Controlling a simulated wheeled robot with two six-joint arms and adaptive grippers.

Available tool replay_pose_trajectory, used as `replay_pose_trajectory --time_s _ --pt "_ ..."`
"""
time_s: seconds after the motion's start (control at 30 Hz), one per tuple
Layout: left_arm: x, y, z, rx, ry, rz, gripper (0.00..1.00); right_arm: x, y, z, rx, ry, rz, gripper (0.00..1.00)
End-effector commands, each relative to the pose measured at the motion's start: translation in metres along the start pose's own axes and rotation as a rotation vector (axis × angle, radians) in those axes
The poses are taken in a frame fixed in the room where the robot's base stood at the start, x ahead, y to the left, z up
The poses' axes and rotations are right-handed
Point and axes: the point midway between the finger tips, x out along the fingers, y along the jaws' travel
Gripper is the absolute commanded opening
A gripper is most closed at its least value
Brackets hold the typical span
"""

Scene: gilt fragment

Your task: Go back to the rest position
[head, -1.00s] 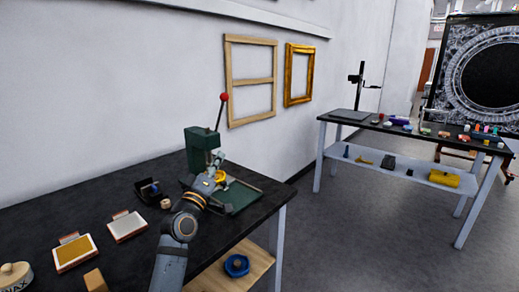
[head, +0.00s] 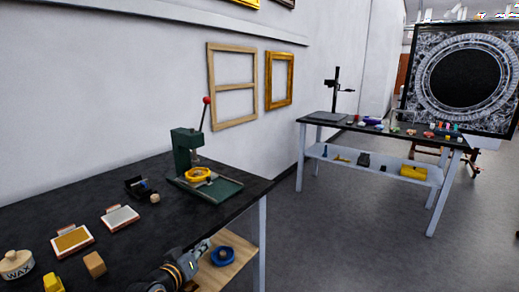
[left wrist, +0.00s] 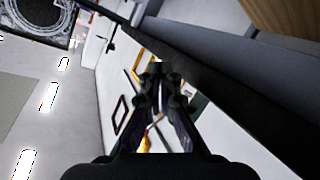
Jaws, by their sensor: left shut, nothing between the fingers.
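My left gripper (head: 203,246) is low in the head view, off the front edge of the black workbench (head: 85,197). In the left wrist view my left gripper (left wrist: 158,72) shows its two fingers together, with nothing held. A green press (head: 186,150) with a red-knobbed lever stands on the bench, behind and apart from the gripper. A yellow ring-shaped piece (head: 198,174) sits on the press. My right gripper is in neither view.
A wax jar (head: 16,264) and a wooden block (head: 95,264) lie on the bench. Open floor (head: 340,235) lies to the right, before a second table (head: 400,132).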

Motion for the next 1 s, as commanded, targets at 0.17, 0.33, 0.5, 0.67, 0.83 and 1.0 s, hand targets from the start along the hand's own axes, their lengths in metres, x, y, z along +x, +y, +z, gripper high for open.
replay_pose_trajectory --time_s 0.17,0.33,0.5,0.67,0.83,1.0 --pt "-0.064 -0.050 0.104 0.163 -0.313 -0.186 0.00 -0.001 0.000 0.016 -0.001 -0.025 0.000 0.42" --pt "-0.126 -0.081 0.161 0.264 -0.540 -0.310 0.00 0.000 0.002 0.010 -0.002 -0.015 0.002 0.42" --pt "-0.181 -0.099 0.195 0.329 -0.718 -0.401 0.00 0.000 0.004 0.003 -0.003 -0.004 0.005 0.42" --pt "-0.232 -0.111 0.217 0.375 -0.865 -0.473 0.00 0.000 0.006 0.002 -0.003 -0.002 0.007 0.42" --pt "-0.223 -0.139 0.252 0.377 -0.914 -0.496 0.00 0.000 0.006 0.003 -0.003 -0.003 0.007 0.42" --pt "-0.202 -0.173 0.298 0.365 -0.935 -0.502 0.00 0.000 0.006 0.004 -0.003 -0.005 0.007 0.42"
